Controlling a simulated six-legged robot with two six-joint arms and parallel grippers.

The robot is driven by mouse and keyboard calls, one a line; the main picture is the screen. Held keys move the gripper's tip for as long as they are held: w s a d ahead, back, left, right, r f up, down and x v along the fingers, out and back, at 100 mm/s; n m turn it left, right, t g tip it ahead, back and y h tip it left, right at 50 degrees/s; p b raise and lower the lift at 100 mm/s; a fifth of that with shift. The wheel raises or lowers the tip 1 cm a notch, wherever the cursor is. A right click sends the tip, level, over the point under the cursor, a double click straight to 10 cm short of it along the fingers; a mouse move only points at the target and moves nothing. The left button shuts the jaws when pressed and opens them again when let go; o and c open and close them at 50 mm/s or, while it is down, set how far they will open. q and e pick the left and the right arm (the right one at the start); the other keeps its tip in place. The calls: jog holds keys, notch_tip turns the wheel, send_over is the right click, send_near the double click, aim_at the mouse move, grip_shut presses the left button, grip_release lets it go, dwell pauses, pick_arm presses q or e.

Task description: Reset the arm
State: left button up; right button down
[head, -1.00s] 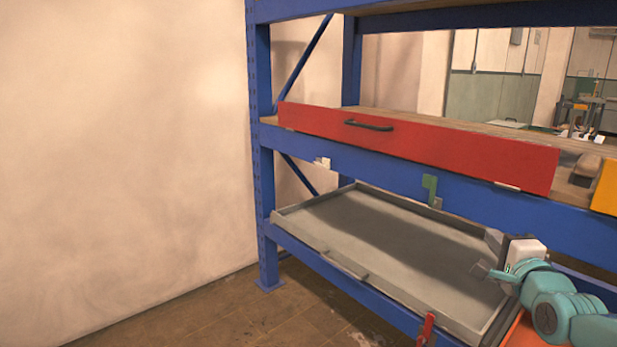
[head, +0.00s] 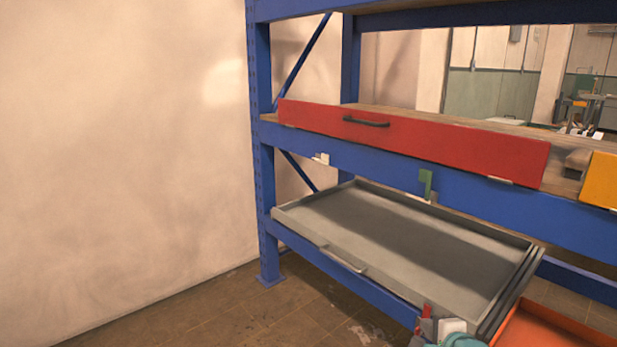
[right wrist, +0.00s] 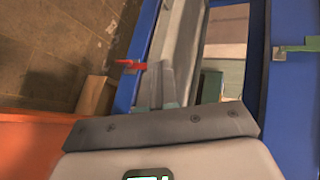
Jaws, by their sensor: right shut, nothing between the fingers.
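My right arm shows only at the bottom edge of the head view, with a white wrist block and a bit of teal casing by the front right of the grey tray. My right gripper (right wrist: 160,84) shows in the right wrist view. Its two grey fingers lie together, shut with nothing between them. In that view they point towards the blue shelf beam and a red latch (right wrist: 131,65). The head view cuts off most of the arm. My left arm and gripper are not in view.
A blue shelf rack (head: 262,160) carries a red drawer front (head: 415,146), a yellow one (head: 601,180) and a low grey tray (head: 345,262). An orange surface (head: 545,325) lies at the bottom right. A green bracket (head: 426,183) sits on the beam. Floor at left is clear.

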jog(key=s+a+f+n+g, duration=0.1)
jog(key=s+a+f, duration=0.1)
jog(key=f, duration=0.2)
jog(key=s+a+f+g+y, duration=0.1)
jog(key=s+a+f, duration=0.1)
jog(key=f, duration=0.2)
jog(key=s+a+f+n+g, duration=0.1)
jog(key=s+a+f, duration=0.15)
jog(key=f, duration=0.25)
jog(key=s+a+f+n+g+y, duration=0.1)
jog(key=s+a+f+n+g, duration=0.25)
jog(key=s+f, duration=0.5)
jog(key=s+a+f+n+g, duration=0.3)
jog(key=s+a+f+g, duration=0.15)
jog(key=s, duration=0.75)
jog(key=s+f+n+g, duration=0.1)
jog(key=s+n, duration=0.6)
jog(key=s, duration=0.1)
pick_arm(q)
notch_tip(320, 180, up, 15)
jog(key=p, duration=1.5)
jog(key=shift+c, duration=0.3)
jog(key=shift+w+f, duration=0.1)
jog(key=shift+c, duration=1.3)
pick_arm(e)
notch_tip(320, 180, up, 14)
jog(key=shift+a+r+y, duration=0.25)
jog(key=shift+y, duration=0.05)
